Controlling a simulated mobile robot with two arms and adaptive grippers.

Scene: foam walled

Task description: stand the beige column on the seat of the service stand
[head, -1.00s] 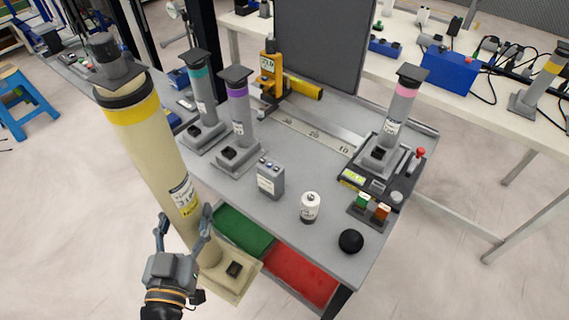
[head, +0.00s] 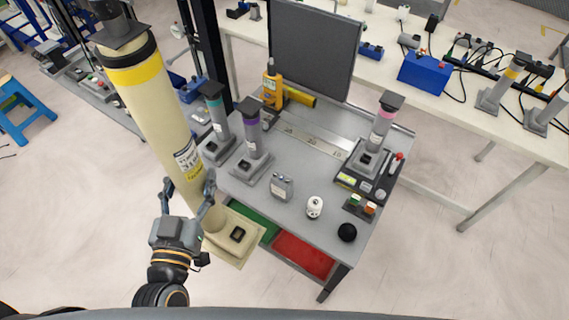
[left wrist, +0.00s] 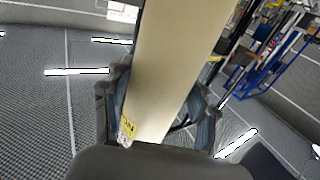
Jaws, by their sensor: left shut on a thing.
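The beige column (head: 150,115) is tall, with a yellow band, a dark cap and a square beige base (head: 228,248). My left gripper (head: 189,186) is shut around its lower shaft and holds it slightly tilted, in front of the grey bench's left side. In the left wrist view, the shaft (left wrist: 175,60) runs between the fingers of the gripper (left wrist: 160,98). I cannot tell which thing is the service stand. My right gripper is not in view.
Grey columns with teal (head: 216,115) and purple (head: 252,135) bands stand on the bench (head: 310,178). A grey box (head: 281,187), white cylinder (head: 314,207) and black ball (head: 347,232) are near its front. A red tray (head: 303,255) is below. Floor is clear at lower right.

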